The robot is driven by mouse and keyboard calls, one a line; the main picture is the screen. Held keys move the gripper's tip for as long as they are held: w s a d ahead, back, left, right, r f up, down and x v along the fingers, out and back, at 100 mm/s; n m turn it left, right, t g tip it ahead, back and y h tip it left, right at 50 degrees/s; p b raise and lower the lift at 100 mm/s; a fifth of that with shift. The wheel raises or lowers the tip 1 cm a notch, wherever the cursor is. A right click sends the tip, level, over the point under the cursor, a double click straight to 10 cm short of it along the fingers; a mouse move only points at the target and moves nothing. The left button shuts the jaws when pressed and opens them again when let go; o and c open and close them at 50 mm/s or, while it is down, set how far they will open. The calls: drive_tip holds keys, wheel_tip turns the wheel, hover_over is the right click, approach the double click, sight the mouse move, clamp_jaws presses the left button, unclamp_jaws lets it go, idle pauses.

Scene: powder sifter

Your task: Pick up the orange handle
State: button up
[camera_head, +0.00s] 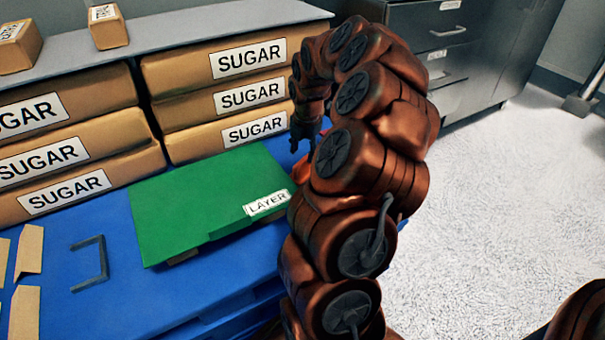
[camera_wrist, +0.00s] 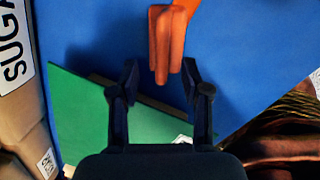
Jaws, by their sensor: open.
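The orange handle (camera_wrist: 162,45) shows in the wrist view at the top middle, on the blue surface. Its near end reaches between the tips of my gripper (camera_wrist: 160,78), whose two dark fingers stand apart on either side of it without visible contact. In the head view only a bit of the orange handle (camera_head: 300,171) shows beside my arm; the rest is hidden behind the arm. My gripper (camera_head: 306,138) points down there, above the blue surface by the sugar bags, mostly hidden by my arm.
A green board labelled LAYER (camera_head: 205,195) lies on the blue surface (camera_head: 115,305) just left of my arm. Stacked sugar bags (camera_head: 222,95) stand behind it. A grey bracket (camera_head: 90,264) and cardboard pieces (camera_head: 25,285) lie at the left. Grey drawers (camera_head: 440,45) stand behind.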

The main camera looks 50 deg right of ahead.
sight(303, 159)
drive_tip(key=f, duration=0.1)
drive_tip(key=f+b, duration=0.1)
drive_tip(key=f, duration=0.1)
drive_tip(key=f+b, duration=0.1)
drive_tip(key=shift+w+d+f, duration=0.25)
drive_tip(key=shift+w+f, duration=0.05)
drive_tip(key=shift+f, duration=0.1)
clamp_jaws()
